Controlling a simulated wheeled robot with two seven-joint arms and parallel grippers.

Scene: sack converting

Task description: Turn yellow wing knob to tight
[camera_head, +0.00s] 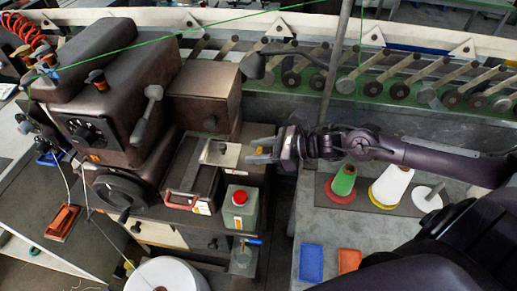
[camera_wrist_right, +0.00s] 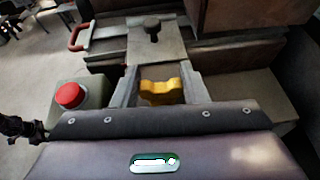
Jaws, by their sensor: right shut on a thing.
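The yellow wing knob (camera_wrist_right: 160,92) shows in the wrist view between the two grey fingers of my right gripper (camera_wrist_right: 158,76). In the head view only a small yellow patch of the knob (camera_head: 257,151) shows, partly hidden by the fingers. My right gripper (camera_head: 262,148) reaches in from the right and is shut on the knob. The knob's base and any mark of how tight it stands are hidden. My left gripper is in neither view.
A green box with a red button (camera_head: 240,197) stands just in front of the gripper. A flat plate with a dark knob (camera_head: 219,153) lies left of it. The sewing machine head (camera_head: 110,110) is further left. Thread cones (camera_head: 343,182) stand on the right table.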

